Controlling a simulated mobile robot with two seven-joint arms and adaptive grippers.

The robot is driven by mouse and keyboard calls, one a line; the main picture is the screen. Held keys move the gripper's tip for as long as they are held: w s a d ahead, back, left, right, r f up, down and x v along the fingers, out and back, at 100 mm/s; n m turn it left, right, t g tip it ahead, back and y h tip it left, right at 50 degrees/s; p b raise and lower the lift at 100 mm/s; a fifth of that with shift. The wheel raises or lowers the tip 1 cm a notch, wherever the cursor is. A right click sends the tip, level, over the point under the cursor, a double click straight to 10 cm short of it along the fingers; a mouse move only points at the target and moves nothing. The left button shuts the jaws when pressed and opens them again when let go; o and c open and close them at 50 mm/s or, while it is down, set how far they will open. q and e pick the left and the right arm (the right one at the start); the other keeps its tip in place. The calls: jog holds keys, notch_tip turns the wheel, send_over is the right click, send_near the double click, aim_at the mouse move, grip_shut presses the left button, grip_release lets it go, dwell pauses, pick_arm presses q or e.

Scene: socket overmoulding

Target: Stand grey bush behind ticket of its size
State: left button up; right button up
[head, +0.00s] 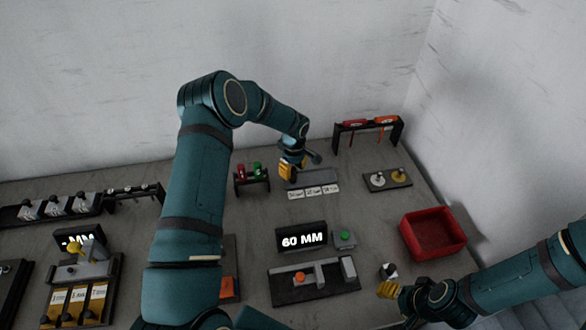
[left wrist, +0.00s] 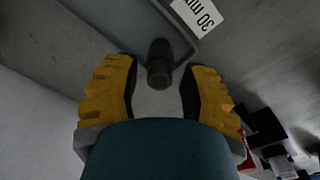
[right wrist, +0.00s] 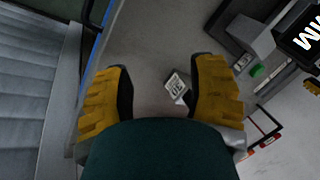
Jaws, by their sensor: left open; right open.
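In the left wrist view the grey bush (left wrist: 159,64), a dark grey cylinder, stands between the open fingers of my left gripper (left wrist: 158,85), with a gap on each side. It is at the grey tray (left wrist: 105,30), behind the white 30 mm ticket (left wrist: 198,12), which shows upside down. In the head view my left gripper (head: 290,170) is over the grey tray (head: 296,176), behind a row of white tickets (head: 313,192). I cannot clearly pick out the bush there. My right gripper (head: 388,290) is open and empty; it also shows in the right wrist view (right wrist: 160,90).
A rack with red and green pieces (head: 250,173) stands left of the tray. A plate with two discs (head: 388,179) and a red bin (head: 433,234) are at right. A 60 MM display (head: 301,238) stands in front. A small white-faced block (head: 388,270) is beside my right gripper.

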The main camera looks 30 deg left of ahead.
aim_at(294, 169)
pick_arm(q)
notch_tip(294, 169, up, 12)
jog(key=shift+s+d+r, duration=0.15)
dwell(0.4)
dwell(0.4)
